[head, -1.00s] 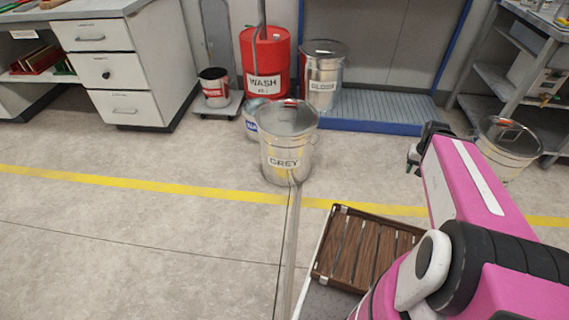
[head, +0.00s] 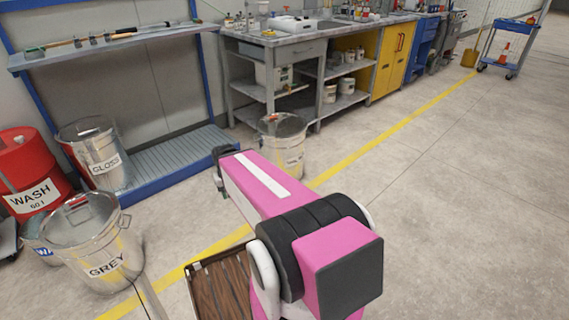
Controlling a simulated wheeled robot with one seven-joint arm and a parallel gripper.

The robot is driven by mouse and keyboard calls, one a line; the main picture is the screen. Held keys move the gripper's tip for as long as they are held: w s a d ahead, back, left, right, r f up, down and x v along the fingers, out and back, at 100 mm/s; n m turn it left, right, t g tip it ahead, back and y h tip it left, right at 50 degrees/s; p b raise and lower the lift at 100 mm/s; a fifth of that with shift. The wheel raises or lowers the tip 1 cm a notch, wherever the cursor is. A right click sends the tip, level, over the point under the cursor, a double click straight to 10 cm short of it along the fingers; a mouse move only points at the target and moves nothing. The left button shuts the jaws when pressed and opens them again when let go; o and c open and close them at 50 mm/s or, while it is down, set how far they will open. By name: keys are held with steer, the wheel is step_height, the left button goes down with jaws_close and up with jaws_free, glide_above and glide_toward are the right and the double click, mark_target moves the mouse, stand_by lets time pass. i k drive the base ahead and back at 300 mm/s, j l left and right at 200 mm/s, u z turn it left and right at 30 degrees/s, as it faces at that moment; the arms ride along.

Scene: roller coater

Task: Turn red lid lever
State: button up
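I cannot make out a red lid lever in the head view. A red drum marked WASH (head: 30,165) stands at the left edge, partly cut off. A metal bucket marked GREY (head: 95,240) is at the lower left, and one marked GLOSS (head: 98,155) stands behind it. Another metal bucket (head: 283,148) stands beyond my arm. My gripper (head: 219,168) is at the far end of my pink arm, apart from the buckets in the picture. It is small and dark, and its fingers are mostly hidden.
A workbench (head: 290,40) with shelves runs along the back. A yellow cabinet (head: 388,65) with red handles adjoins it. A blue cart (head: 512,38) stands at the far right. A blue-edged rack (head: 165,165) is at left. The floor at right is clear.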

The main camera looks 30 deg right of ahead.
mark_target(80, 200)
steer(key=i+l+u, duration=0.25)
steer(key=l, duration=1.8)
steer(key=k+l+u, duration=0.15)
steer(key=l+u, duration=0.15)
steer(key=l, duration=1.65)
steer(key=k+l+u, duration=0.1)
steer(key=l+u, duration=0.35)
steer(key=l, duration=0.55)
steer(key=u, duration=1.4)
steer(key=i+l+z, duration=0.1)
steer(key=i, duration=3.35)
